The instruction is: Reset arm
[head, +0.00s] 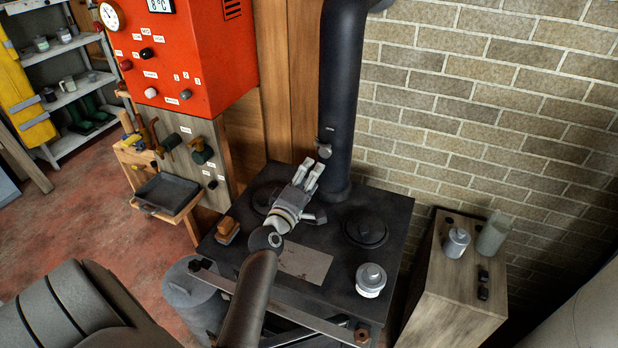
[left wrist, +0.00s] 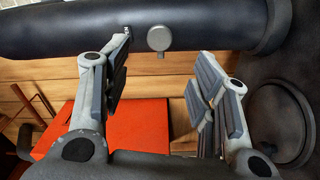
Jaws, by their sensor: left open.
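Whether a fingertip touches the pipe I cannot tell. My right gripper is not in view.
A grey lidded pot (head: 370,279) and a brown block-like item (head: 228,227) sit on the stove top. A wooden cabinet (head: 450,290) with containers stands right. An orange control box (head: 185,60) hangs behind left, above a tool tray (head: 166,192). A brick wall closes the back.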

